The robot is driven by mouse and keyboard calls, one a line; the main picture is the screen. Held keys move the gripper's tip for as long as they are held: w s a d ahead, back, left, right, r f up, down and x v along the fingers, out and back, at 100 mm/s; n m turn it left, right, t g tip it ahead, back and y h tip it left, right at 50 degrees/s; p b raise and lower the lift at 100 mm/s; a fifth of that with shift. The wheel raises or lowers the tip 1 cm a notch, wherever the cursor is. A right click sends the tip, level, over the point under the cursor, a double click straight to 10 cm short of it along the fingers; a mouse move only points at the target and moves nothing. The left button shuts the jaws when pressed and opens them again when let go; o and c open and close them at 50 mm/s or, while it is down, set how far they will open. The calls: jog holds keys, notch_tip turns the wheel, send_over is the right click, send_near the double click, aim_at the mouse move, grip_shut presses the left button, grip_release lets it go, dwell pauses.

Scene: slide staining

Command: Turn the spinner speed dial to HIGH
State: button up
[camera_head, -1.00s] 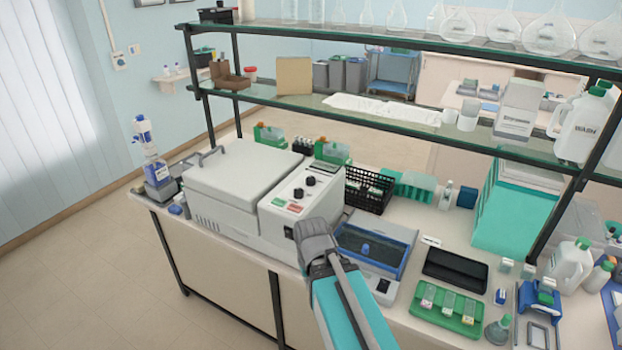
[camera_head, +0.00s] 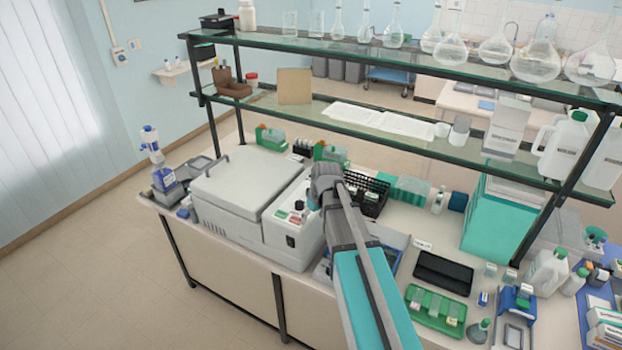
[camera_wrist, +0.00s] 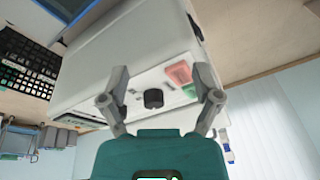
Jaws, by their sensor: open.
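The spinner (camera_head: 240,188) is a white box with a closed lid and a sloped control panel on its right side. In the wrist view, a black round dial (camera_wrist: 153,98) on the panel lies between the spread fingers, with a gap on both sides. A red button (camera_wrist: 179,73) and a green button (camera_wrist: 189,91) are beside it. My gripper (camera_wrist: 162,72) is open and empty, facing the panel. In the head view, my arm hides part of the panel. The dial's markings are too small to read.
A black wire basket (camera_head: 372,195) stands close behind my wrist. A blue-grey tray device is partly under my arm. A black tray (camera_head: 443,272) and a green slide rack (camera_head: 435,310) lie to the right. A glass shelf (camera_head: 400,142) spans above the bench.

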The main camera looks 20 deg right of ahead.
jog(key=w+d+r+n+t+p, duration=0.1)
jog(key=w+d+r+p, duration=0.2)
jog(key=w+r+p, duration=0.1)
jog(key=w+d+r+n+y+p, duration=0.1)
jog(key=w+d+r+p, duration=0.3)
jog(key=w+r, duration=0.2)
jog(key=shift+w+r+t, duration=0.35)
jog(key=shift+w+t, duration=0.05)
jog(key=shift+w, duration=0.3)
jog(key=shift+f, duration=0.15)
jog(key=b+x, duration=1.2)
jog(key=x, duration=0.1)
jog(key=shift+f, duration=0.25)
jog(key=shift+c, duration=0.2)
grip_shut()
